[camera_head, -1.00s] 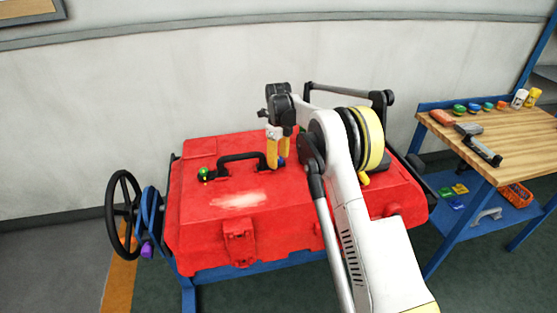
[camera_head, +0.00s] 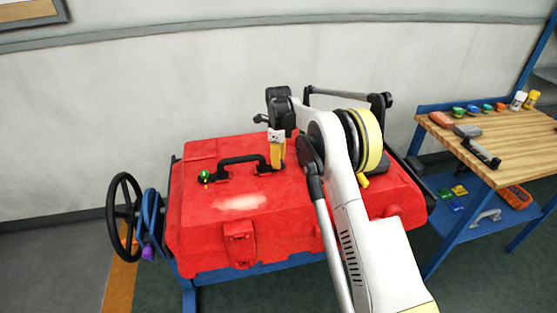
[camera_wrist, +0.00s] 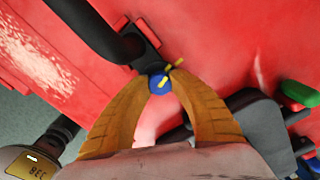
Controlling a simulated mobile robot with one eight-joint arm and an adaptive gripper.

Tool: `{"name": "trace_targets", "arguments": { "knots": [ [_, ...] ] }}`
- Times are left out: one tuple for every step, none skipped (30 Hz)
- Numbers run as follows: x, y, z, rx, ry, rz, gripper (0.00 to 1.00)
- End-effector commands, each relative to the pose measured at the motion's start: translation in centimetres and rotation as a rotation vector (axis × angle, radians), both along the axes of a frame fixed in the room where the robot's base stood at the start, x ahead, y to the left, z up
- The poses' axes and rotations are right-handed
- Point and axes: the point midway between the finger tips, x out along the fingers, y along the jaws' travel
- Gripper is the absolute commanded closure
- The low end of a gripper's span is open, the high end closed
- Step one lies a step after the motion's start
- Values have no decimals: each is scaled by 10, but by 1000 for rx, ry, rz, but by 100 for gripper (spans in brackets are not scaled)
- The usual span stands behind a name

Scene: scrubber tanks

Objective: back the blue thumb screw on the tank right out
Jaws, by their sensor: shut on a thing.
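The red tank (camera_head: 290,215) lies on a blue frame, with a black carry handle (camera_head: 240,158) on top. The blue thumb screw (camera_wrist: 159,85), with a yellow bar across its head, sits on the red top beside the foot of the handle in the wrist view. My gripper (camera_wrist: 163,77) has its two ribbed yellow fingers closed on the screw, one on each side. In the head view my gripper (camera_head: 277,165) points down at the tank top, and the screw is hidden behind the fingers. I cannot tell how far the screw stands out of the tank.
A green knob (camera_head: 205,175) stands left of the handle, and a yellow one (camera_head: 363,181) is near my arm. A black handwheel (camera_head: 123,215) and a purple knob (camera_head: 148,252) are at the left. A wooden bench (camera_head: 500,140) with several small items stands right.

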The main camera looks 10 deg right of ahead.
Motion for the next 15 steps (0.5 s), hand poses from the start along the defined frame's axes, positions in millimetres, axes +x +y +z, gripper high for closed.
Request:
{"name": "trace_targets", "arguments": {
  "knots": [
    [0,0,1,0,0,43,100],
    [0,0,1,0,0,71,100],
    [0,0,1,0,0,110,100],
    [0,0,1,0,0,138,100],
    [0,0,1,0,0,167,100],
    [0,0,1,0,0,205,100],
    [0,0,1,0,0,234,100],
    [0,0,1,0,0,262,100],
    [0,0,1,0,0,301,100],
    [0,0,1,0,0,329,100],
    [0,0,1,0,0,357,100],
    [0,0,1,0,0,396,100],
    [0,0,1,0,0,424,100],
    [0,0,1,0,0,452,100],
    [0,0,1,0,0,491,100]
  ]
}}
